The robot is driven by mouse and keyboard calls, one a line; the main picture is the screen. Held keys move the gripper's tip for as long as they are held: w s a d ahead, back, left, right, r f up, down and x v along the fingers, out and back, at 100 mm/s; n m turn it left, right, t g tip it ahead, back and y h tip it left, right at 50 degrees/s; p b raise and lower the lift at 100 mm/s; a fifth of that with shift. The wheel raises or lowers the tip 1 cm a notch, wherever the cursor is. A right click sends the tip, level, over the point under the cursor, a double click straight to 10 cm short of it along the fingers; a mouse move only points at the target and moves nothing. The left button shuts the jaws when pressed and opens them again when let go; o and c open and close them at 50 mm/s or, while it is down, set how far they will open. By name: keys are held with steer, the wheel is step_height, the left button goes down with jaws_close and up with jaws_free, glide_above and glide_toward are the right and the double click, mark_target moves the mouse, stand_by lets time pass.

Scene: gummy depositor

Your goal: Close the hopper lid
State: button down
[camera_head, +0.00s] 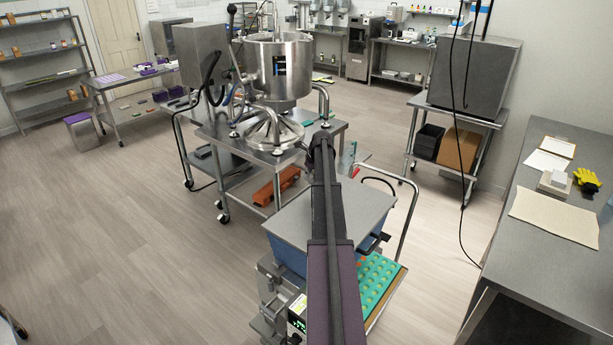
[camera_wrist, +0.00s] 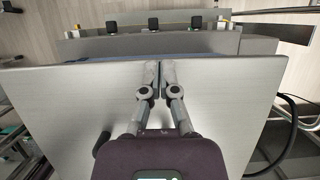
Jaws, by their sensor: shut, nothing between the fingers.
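The hopper lid, a flat grey metal plate (camera_head: 285,222), lies over the blue hopper (camera_head: 288,256) in the head view and looks about level. I cannot tell whether its rim sits fully against the hopper. In the wrist view the lid (camera_wrist: 95,95) fills most of the picture. My gripper (camera_wrist: 160,68) is above the lid near its far edge, with its fingertips together and empty. Whether the fingertips touch the lid is unclear. A dark handle-like part (camera_wrist: 101,145) shows left of my gripper. In the head view my arm covers the middle of the lid and hides my gripper.
A teal mould tray (camera_head: 378,280) sits beside the hopper, low on the right. A steel kettle (camera_head: 280,70) stands on a wheeled table behind. A steel bench (camera_head: 540,230) with papers and yellow gloves (camera_head: 587,179) runs along the right. Floor on the left is clear.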

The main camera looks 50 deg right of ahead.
step_height(320, 180, up, 8)
steer(key=p, duration=0.7)
steer(key=shift+w, duration=0.1)
stand_by(0.7)
steer(key=a+f+n+g+b, duration=0.1)
steer(key=a+f+n+b, duration=0.15)
steer(key=a+n, duration=0.7)
steer(key=a+f+n+b, duration=0.2)
steer(key=a+f, duration=0.1)
steer(key=a, duration=1.3)
steer(key=a+f+n+g+b, duration=0.1)
steer(key=a+f+n+b, duration=0.35)
steer(key=a, duration=0.85)
steer(key=s+a+f+n+b, duration=0.1)
steer(key=s+a+f+n, duration=0.1)
steer(key=s+a+n, duration=0.3)
steer(key=s+a+f+n+g+b, duration=0.1)
steer(key=s+a+n, duration=0.4)
steer(key=a, duration=0.7)
steer(key=s+a+f+n+g+b, duration=0.1)
steer(key=s+a+f+n+b, duration=0.2)
steer(key=s+a+n, duration=0.2)
steer(key=a+n, duration=0.3)
steer(key=n, duration=0.1)
steer(key=shift+s+a, duration=0.35)
